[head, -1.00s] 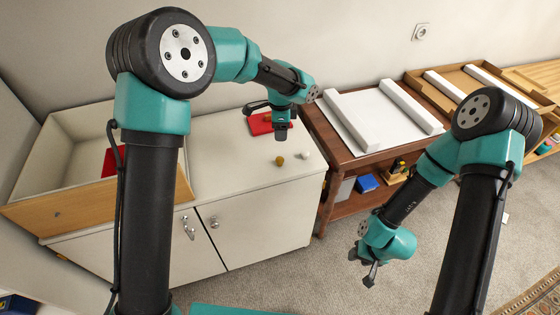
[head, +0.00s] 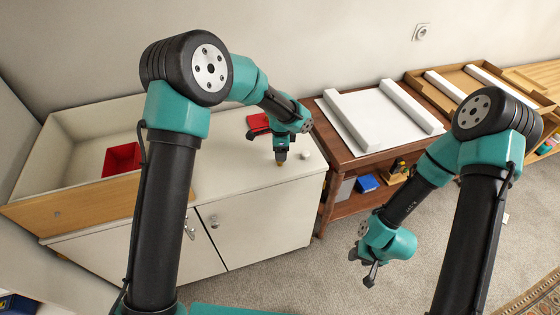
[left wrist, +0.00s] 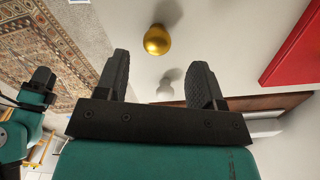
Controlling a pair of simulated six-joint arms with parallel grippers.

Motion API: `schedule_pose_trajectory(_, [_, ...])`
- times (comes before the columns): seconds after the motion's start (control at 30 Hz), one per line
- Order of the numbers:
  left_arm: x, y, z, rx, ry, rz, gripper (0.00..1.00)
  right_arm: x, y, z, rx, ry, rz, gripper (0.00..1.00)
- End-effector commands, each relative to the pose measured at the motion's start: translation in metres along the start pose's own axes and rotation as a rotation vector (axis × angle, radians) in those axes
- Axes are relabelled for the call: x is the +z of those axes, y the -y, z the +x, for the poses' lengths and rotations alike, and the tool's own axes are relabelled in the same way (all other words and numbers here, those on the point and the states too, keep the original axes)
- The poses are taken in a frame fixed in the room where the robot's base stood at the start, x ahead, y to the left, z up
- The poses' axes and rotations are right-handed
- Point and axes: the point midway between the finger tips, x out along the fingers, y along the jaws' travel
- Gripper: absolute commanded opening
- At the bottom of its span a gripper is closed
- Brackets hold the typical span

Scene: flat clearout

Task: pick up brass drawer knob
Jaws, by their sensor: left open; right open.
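The brass drawer knob (head: 280,164) stands on the white cabinet top, just under my left gripper (head: 279,155) in the head view, which partly hides it. In the left wrist view the round gold knob (left wrist: 157,40) lies beyond the fingertips, between their lines and clear of both. My left gripper (left wrist: 160,75) is open and empty there. My right gripper (head: 371,273) is open and empty, hanging over the carpet right of the cabinet.
A white knob (head: 305,155) stands just right of the brass one. A red tray (head: 258,122) lies behind on the cabinet top (head: 235,178). An open drawer (head: 80,205) with a red box (head: 122,160) is at left. A brown table (head: 345,160) stands at right.

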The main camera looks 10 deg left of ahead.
Motion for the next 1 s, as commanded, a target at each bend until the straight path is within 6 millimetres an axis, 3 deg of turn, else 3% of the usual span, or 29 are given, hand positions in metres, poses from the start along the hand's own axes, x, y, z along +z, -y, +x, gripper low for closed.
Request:
schedule_pose_trajectory(0.43, [0.004, -0.004, 0.049, 0.003, 0.002, 0.0, 0.62, 0.0, 0.0, 0.0, 0.0, 0.0, 0.0, 0.43])
schedule_pose_trajectory(1.0, [0.003, -0.004, 0.051, 0.001, 0.0, 0.0, 0.59, 0.0, 0.0, 0.0, 0.0, 0.0, 0.0, 0.43])
